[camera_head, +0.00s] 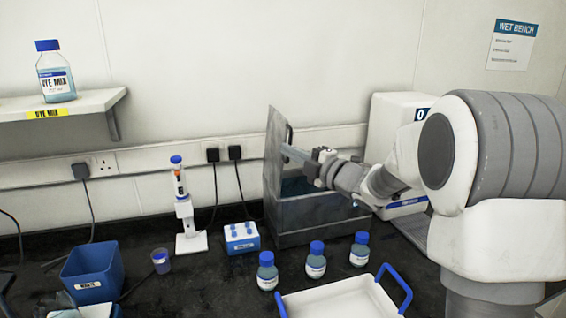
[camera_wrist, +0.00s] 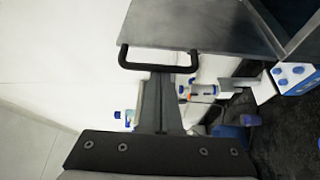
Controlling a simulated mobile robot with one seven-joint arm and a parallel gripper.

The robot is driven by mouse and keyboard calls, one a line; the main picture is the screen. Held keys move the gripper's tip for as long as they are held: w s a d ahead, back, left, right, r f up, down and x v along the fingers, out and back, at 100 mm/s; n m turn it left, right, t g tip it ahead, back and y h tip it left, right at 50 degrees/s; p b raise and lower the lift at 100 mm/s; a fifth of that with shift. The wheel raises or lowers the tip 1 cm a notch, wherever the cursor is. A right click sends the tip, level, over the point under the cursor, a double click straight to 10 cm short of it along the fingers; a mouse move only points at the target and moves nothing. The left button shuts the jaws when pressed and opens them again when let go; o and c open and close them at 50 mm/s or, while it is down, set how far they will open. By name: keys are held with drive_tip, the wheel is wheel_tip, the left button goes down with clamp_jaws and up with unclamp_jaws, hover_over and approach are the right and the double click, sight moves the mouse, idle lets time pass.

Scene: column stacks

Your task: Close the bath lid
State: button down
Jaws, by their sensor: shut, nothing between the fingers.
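The bath (camera_head: 325,216) is a grey metal box with dark blue-green liquid inside. Its grey lid (camera_head: 273,165) stands open, roughly upright along the bath's left side. The lid has a black handle (camera_head: 289,137) near its top. In the wrist view the lid (camera_wrist: 205,25) fills the top, with the black handle (camera_wrist: 158,68) at its edge. My gripper (camera_head: 288,152) is shut and empty, its fingertips at the lid's inner side just below the handle. In the wrist view the gripper (camera_wrist: 160,80) overlaps the handle; I cannot tell whether they touch.
A pipette on a stand (camera_head: 186,210) and a blue tube rack (camera_head: 241,237) are left of the bath. Several blue-capped bottles (camera_head: 316,260) and a white tray (camera_head: 340,298) stand in front. A white machine (camera_head: 392,120) is behind right. A blue bin (camera_head: 92,273) is far left.

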drive_tip(key=w+d+f+m+t+h+b, duration=0.2)
drive_tip(key=d+f+m+t+h+b, duration=0.2)
drive_tip(key=d+f+m+b, duration=0.3)
drive_tip(key=w+d+f+m+t+h+b, duration=0.2)
drive_tip(key=d+f+m+t+h+b, duration=0.2)
drive_tip(key=m+b, duration=1.1)
drive_tip(key=shift+w+d+f+m+t, duration=0.15)
drive_tip(key=shift+d+f+m+t, duration=0.35)
drive_tip(key=shift+d+f+m, duration=1.75)
drive_tip(key=shift+a+f+n, duration=0.4)
drive_tip(key=shift+f+n, duration=0.2)
drive_tip(key=shift+n, duration=0.15)
